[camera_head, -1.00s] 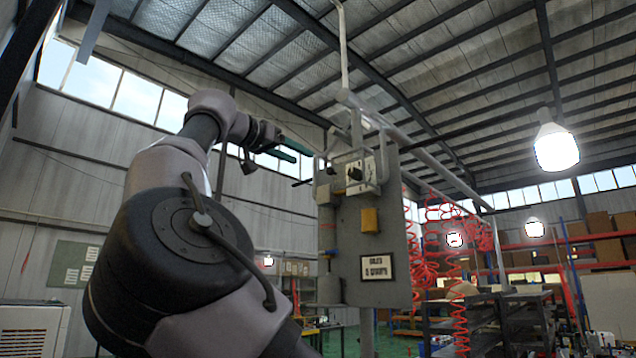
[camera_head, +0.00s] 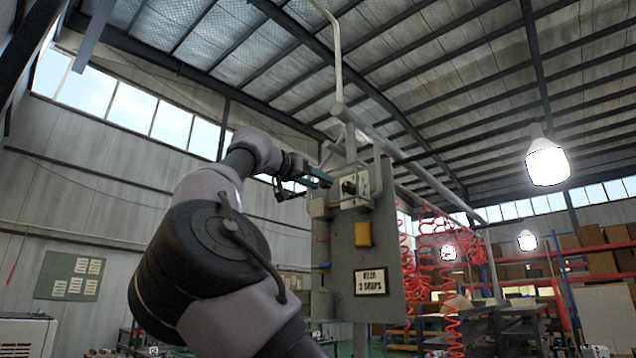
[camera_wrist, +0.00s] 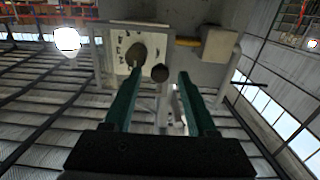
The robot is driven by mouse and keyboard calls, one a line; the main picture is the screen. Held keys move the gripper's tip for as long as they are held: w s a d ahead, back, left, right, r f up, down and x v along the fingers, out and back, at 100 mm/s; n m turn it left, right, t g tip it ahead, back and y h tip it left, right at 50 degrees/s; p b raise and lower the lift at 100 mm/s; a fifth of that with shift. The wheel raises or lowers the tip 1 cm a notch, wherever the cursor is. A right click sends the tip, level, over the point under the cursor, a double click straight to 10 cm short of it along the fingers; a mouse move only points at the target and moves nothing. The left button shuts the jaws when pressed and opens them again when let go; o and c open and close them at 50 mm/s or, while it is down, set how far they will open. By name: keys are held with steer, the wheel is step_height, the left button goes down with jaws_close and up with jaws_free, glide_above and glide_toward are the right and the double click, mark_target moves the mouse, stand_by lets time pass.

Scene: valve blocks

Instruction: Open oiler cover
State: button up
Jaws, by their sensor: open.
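A grey upright panel (camera_head: 385,265) carries a pale box (camera_head: 361,180) with a dark round knob (camera_head: 349,186) on its face. I cannot tell surely which part is the oiler cover. My gripper (camera_head: 306,186) is open, with green fingers at the panel's upper left, beside the pale box. In the wrist view, the open gripper (camera_wrist: 159,76) shows no object firmly held. A small dark round part (camera_wrist: 160,73) appears between the fingertips. The left finger overlaps the marked dial plate (camera_wrist: 118,48) and its knob (camera_wrist: 135,52); contact is unclear.
A yellow block (camera_head: 363,234) and a lettered sign (camera_head: 370,277) are on the panel below the box. A grey pipe (camera_head: 337,70) rises above it. Red coiled hoses (camera_head: 440,240) hang behind, at the right.

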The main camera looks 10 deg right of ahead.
jaws_close()
stand_by(1.4)
